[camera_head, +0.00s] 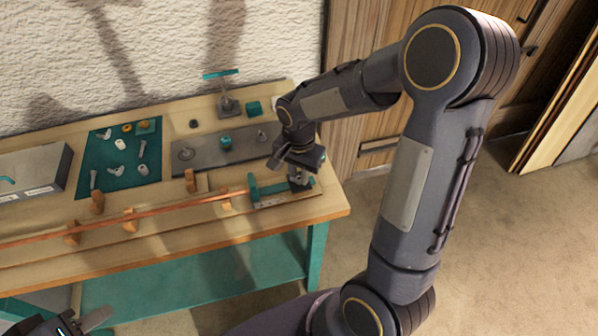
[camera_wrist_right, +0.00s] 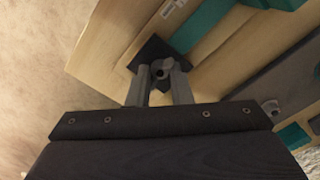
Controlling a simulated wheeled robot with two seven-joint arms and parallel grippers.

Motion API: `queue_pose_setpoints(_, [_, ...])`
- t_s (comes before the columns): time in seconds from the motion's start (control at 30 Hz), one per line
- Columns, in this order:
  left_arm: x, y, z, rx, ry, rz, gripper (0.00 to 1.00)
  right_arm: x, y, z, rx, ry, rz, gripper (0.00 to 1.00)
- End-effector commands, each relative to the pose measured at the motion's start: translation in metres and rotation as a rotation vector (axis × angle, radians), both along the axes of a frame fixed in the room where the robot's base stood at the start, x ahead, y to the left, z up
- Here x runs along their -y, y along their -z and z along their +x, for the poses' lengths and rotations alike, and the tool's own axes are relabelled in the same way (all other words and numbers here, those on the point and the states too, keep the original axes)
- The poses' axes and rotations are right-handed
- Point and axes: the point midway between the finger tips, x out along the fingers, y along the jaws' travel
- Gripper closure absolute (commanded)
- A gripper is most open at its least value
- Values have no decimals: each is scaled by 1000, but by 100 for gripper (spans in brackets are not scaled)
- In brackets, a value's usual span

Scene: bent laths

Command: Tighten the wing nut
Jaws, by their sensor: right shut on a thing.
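My right gripper (camera_head: 299,181) reaches down at the right end of the workbench, beside a teal clamp fixture (camera_head: 270,188). In the right wrist view its two grey fingers (camera_wrist_right: 162,88) are shut on a small grey wing nut (camera_wrist_right: 162,69). The wing nut sits over a dark square plate (camera_wrist_right: 152,52) and is partly hidden by the fingers. A thin reddish-brown lath (camera_head: 180,209) runs along wooden pegs and ends near the teal fixture. My left gripper (camera_head: 82,324) shows only partly at the bottom left, away from the bench top; its jaw state is unclear.
A teal mat (camera_head: 111,180) holds several bolts and small parts. A grey plate (camera_head: 200,158) with knobs lies behind the lath. Floor right of the bench is clear.

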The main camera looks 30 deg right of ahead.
Motion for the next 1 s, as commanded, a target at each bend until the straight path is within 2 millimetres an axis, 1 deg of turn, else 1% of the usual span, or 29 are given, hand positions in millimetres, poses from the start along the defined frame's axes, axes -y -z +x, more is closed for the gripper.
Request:
queue_pose_setpoints(0.1, [0, 7, 0, 0, 0, 0, 63, 0, 2, 0, 2, -72, 0, 100])
queue_pose_setpoints(0.2, [0, 8, 0, 0, 0, 0, 63, 0, 1, 0, 1, -120, 1, 100])
queue_pose_setpoints(0.47, [0, 7, 0, 0, 0, 0, 63, 0, 0, 0, 0, -127, 0, 100])
queue_pose_setpoints(0.5, [0, 7, 0, 0, 0, 0, 63, 0, 0, 0, 0, -127, 0, 77])
queue_pose_setpoints(0.63, [0, 7, 0, 0, 0, 0, 63, 0, 0, 0, 0, -127, 0, 60])
queue_pose_setpoints(0.9, [0, 7, 0, 0, 0, 0, 63, 0, -1, 0, 1, -127, 1, 60])
queue_pose_setpoints(1.0, [0, 7, 0, 0, 0, 0, 63, 0, -8, 1, 4, -126, 1, 60])
